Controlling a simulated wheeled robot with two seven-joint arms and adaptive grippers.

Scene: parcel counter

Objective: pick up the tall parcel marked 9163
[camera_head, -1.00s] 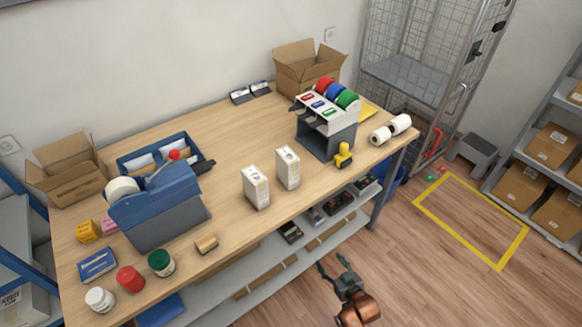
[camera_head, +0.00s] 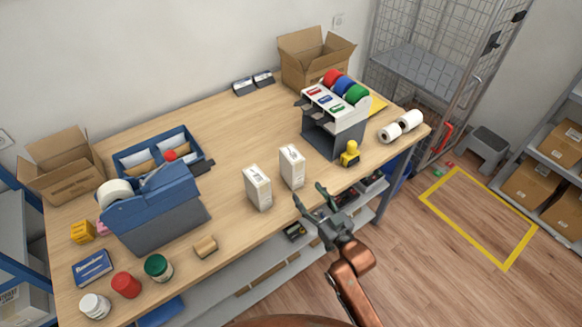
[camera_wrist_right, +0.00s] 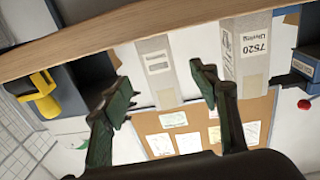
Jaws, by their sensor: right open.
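Two tall white parcels stand upright side by side near the counter's front edge, a left one (camera_head: 258,189) and a right one (camera_head: 292,168). In the right wrist view the parcel marked 7520 (camera_wrist_right: 246,50) is on the right. The other parcel (camera_wrist_right: 157,65) is on the left, its label too small to read. By their order against the yellow item, the 7520 one appears to be the head view's left parcel. I cannot read 9163 anywhere. My right gripper (camera_head: 309,196) is open and empty at the front edge, just short of the right parcel. My left gripper is not in view.
A yellow-handled item (camera_head: 350,154) and a tape-roll rack (camera_head: 335,137) stand right of the parcels. A blue dispenser (camera_head: 155,215) and a small brown block (camera_head: 205,246) are on the left. The wooden counter (camera_head: 225,130) behind the parcels is clear.

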